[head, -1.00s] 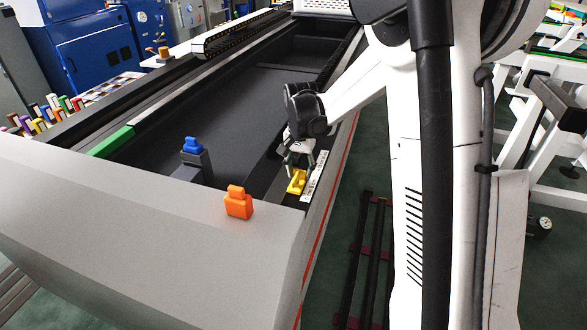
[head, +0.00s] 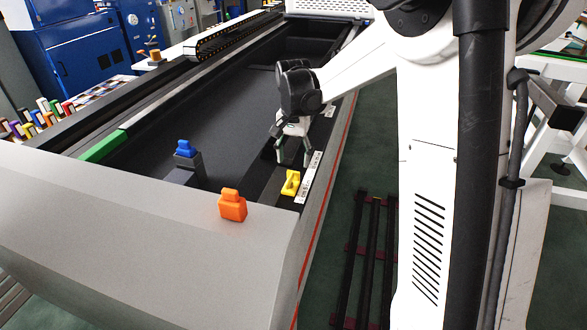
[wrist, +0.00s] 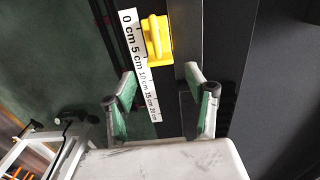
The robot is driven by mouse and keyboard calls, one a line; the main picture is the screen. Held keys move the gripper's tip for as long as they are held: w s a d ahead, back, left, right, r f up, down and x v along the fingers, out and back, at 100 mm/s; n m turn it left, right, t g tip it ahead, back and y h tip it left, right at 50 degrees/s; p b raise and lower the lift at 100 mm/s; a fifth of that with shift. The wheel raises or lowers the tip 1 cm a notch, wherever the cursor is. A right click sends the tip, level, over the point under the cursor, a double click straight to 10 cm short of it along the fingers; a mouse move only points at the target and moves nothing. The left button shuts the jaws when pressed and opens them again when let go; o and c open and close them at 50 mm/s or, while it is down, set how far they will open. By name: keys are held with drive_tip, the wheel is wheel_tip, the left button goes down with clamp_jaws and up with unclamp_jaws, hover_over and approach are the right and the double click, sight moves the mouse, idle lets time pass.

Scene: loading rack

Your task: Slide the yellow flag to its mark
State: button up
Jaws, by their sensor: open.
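The yellow flag (head: 290,183) sits on the dark rail at the near right corner of the machine, beside a white printed scale (head: 308,178). In the wrist view the flag (wrist: 157,40) lies right of the scale (wrist: 140,65), roughly beside its 0 cm and 5 cm labels. The labels run on to 20 cm towards my gripper. My gripper (wrist: 162,82) is open and empty, its two fingers apart and clear of the flag. In the head view my gripper (head: 293,157) is just beyond the flag along the rail. Which reading is the mark cannot be told.
An orange block (head: 232,206) stands on the grey front cover, and a blue one (head: 185,149) on a dark post. A green bar (head: 103,146) lies along the left rail. Another white label (head: 330,108) is farther along the right edge. The machine's dark bed is clear.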

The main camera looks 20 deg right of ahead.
wheel_tip(320, 180, up, 6)
idle(0.4)
drive_tip(key=shift+r, duration=0.1)
drive_tip(key=s+a+r+n+t, duration=0.2)
drive_tip(key=s+r, duration=0.1)
drive_tip(key=s, duration=0.4)
drive_tip(key=s+a+r+n+t, duration=0.1)
drive_tip(key=s+a+r+n, duration=0.15)
drive_tip(key=s, duration=0.45)
drive_tip(key=s+a+f+n+t, duration=0.1)
drive_tip(key=s+t, duration=0.1)
drive_tip(key=s, duration=0.5)
drive_tip(key=s+a+f+n+t, duration=0.1)
drive_tip(key=s+n+t, duration=0.1)
drive_tip(key=s, duration=0.5)
drive_tip(key=shift+f, duration=0.25)
